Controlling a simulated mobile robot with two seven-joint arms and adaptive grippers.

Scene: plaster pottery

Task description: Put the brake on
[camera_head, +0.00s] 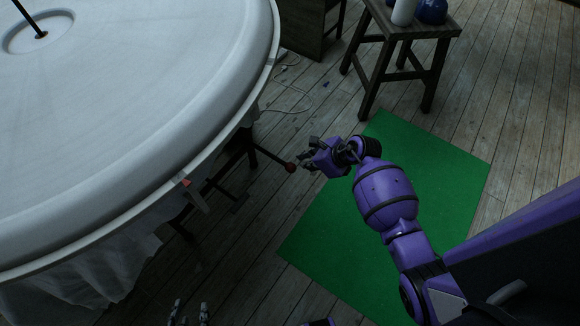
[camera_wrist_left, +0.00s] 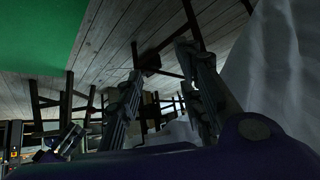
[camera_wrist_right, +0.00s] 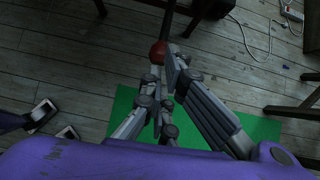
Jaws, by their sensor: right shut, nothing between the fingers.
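The brake looks to be a dark lever ending in a red ball knob (camera_head: 290,168), sticking out from beneath the big round white plaster table (camera_head: 150,110). My right gripper (camera_head: 307,156) is just right of the knob in the head view. In the right wrist view the red knob (camera_wrist_right: 158,53) sits at the fingertips, with the dark rod (camera_wrist_right: 168,18) running away beyond it. The right gripper is shut with nothing between its fingers; I cannot tell whether they touch the knob. My left gripper (camera_head: 189,312) is open and empty at the bottom edge.
A green mat (camera_head: 440,165) lies on the plank floor under my right arm. A wooden stool (camera_head: 408,45) bearing a white bottle and a blue object stands at the top. A white cable (camera_head: 292,100) lies on the floor. White cloth (camera_head: 85,285) hangs below the table rim.

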